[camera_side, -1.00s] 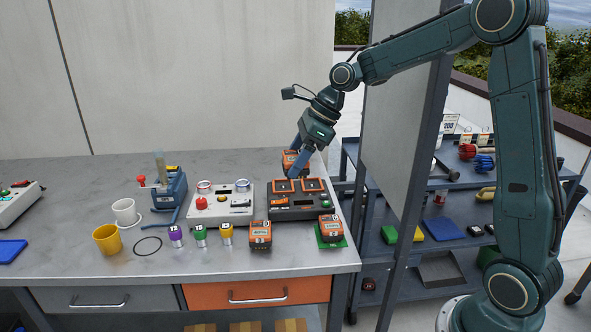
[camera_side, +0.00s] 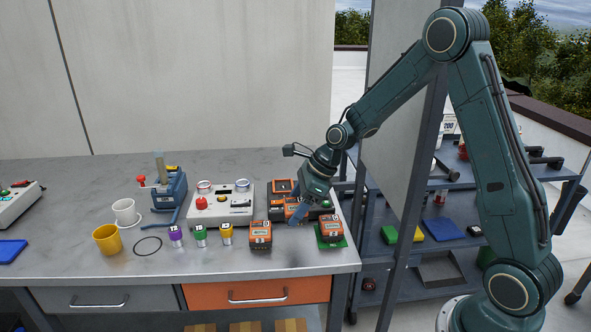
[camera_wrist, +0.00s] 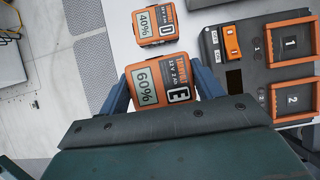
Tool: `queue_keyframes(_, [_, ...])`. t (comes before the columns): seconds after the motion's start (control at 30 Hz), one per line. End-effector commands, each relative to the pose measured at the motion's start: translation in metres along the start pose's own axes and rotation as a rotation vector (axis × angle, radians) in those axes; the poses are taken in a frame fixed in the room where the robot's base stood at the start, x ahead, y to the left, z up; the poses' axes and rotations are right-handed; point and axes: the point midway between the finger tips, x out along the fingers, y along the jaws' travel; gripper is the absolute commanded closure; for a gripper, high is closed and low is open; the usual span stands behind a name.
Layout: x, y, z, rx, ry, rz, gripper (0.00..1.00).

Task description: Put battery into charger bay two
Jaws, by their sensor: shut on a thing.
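My gripper (camera_wrist: 165,88) is shut on an orange and dark battery (camera_wrist: 163,80), its blue fingers on either side. The battery is marked E and reads 60%. In the side view, my gripper (camera_side: 299,212) and the held battery (camera_side: 292,207) are in front of part of the charger (camera_side: 279,215). The wrist view shows the charger (camera_wrist: 236,77) to the right of the battery, with bay one (camera_wrist: 290,42) and bay two (camera_wrist: 292,99) visible and empty. The battery's height above the bench is hard to tell.
A battery marked D, 40% (camera_wrist: 157,20), lies near the held one. A grey control box (camera_side: 222,207) stands left of the charger.

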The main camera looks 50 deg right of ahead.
Motion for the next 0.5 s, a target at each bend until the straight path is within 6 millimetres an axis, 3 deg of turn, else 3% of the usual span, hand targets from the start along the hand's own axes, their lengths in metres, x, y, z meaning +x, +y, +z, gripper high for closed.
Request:
queue_keyframes(0.2, [0.021,0.0,-0.012,0.0,0.0,0.0,0.74])
queue_keyframes(0.5, [0.025,-0.001,-0.014,-0.001,-0.001,-0.002,0.74])
